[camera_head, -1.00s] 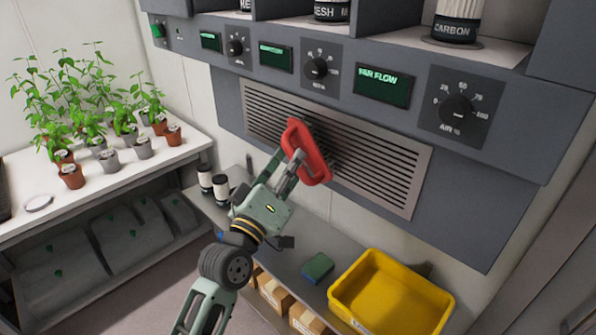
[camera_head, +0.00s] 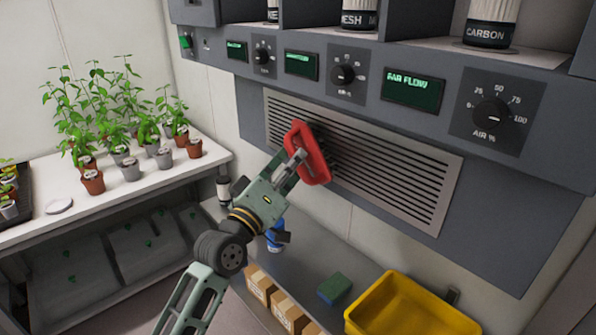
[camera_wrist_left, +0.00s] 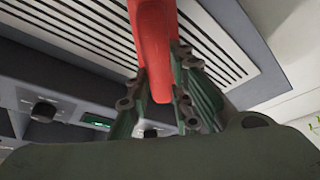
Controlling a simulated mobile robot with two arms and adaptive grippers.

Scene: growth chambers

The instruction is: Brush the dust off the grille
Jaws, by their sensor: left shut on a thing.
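The grille (camera_head: 400,178) is a pale metal panel with dark horizontal slots, set in the grey wall unit below the dials. My left gripper (camera_head: 292,168) is shut on the handle of a red brush (camera_head: 312,158), which is held up against the left part of the grille. In the left wrist view the red handle (camera_wrist_left: 153,45) runs between the fingers (camera_wrist_left: 165,95), with the grille (camera_wrist_left: 215,50) behind it. The brush's bristles are hidden or too dark to tell from the slots. I cannot make out dust on the grille. My right gripper is not in view.
A shelf below holds a green and blue sponge (camera_head: 334,288), a yellow tray (camera_head: 385,300) and a dark bottle (camera_head: 223,190). Cardboard boxes (camera_head: 287,310) sit beneath. Potted plants (camera_head: 130,172) stand on the white bench at left. Dials and a display (camera_head: 413,91) overhang the grille.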

